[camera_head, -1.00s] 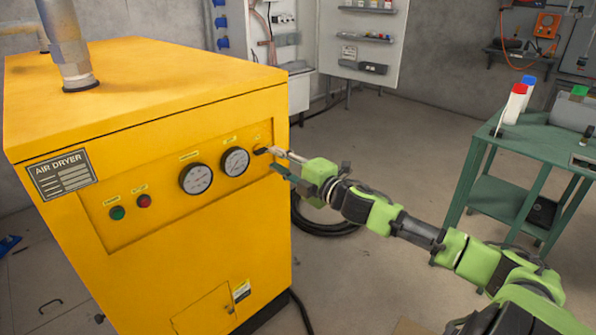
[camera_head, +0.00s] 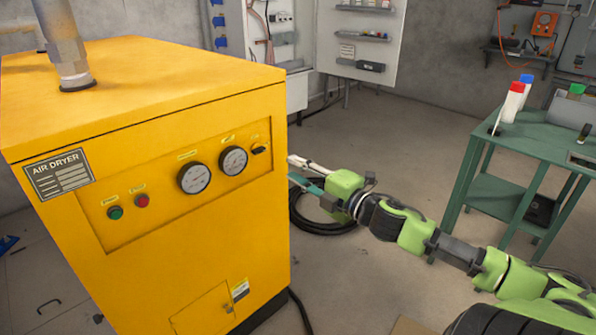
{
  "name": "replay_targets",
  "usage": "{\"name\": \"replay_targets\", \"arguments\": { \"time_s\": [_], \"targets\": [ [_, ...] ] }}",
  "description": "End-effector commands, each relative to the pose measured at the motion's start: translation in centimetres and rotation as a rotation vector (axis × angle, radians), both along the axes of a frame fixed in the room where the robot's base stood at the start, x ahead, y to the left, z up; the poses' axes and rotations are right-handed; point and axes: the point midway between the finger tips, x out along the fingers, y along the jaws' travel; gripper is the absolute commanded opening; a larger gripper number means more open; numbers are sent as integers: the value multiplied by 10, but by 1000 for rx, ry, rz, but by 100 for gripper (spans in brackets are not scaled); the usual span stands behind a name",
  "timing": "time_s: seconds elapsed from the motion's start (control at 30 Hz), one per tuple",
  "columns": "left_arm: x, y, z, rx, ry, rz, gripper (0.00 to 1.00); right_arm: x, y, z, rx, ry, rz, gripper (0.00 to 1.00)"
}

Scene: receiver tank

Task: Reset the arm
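My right gripper (camera_head: 298,172) is just right of the yellow air dryer (camera_head: 190,250), apart from its front panel. Its two fingers are spread and I see nothing between them. The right arm (camera_head: 410,230) reaches in from the lower right. A small black switch (camera_head: 259,150) sits at the upper right of the panel, beside two round gauges (camera_head: 195,177). A green button (camera_head: 115,213) and a red button (camera_head: 142,201) are at the panel's left. My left gripper is not in view.
A green table (camera_head: 545,150) with a red-capped bottle (camera_head: 513,102) and a blue-capped bottle (camera_head: 526,84) stands at the right. A black hose (camera_head: 325,222) lies coiled on the floor behind the gripper. Open floor (camera_head: 400,130) lies between dryer and table.

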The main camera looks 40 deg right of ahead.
Motion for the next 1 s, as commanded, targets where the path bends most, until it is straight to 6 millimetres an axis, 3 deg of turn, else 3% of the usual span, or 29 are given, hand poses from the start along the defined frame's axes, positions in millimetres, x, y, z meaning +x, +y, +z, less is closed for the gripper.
{"name": "replay_targets", "arguments": {
  "time_s": [0.37,0.47,0.57,0.77,0.87,1.0],
  "targets": [
    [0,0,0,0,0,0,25,0,0,-1,2,1,-1,25],
    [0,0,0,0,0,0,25,-2,-4,-13,32,21,-27,25],
    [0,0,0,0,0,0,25,-10,-13,-49,121,78,-100,25],
    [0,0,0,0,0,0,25,-52,-18,-170,410,285,-336,25],
    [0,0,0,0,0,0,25,-81,-3,-230,548,401,-448,25],
    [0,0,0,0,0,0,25,-127,34,-304,724,569,-594,25]
  ]
}}
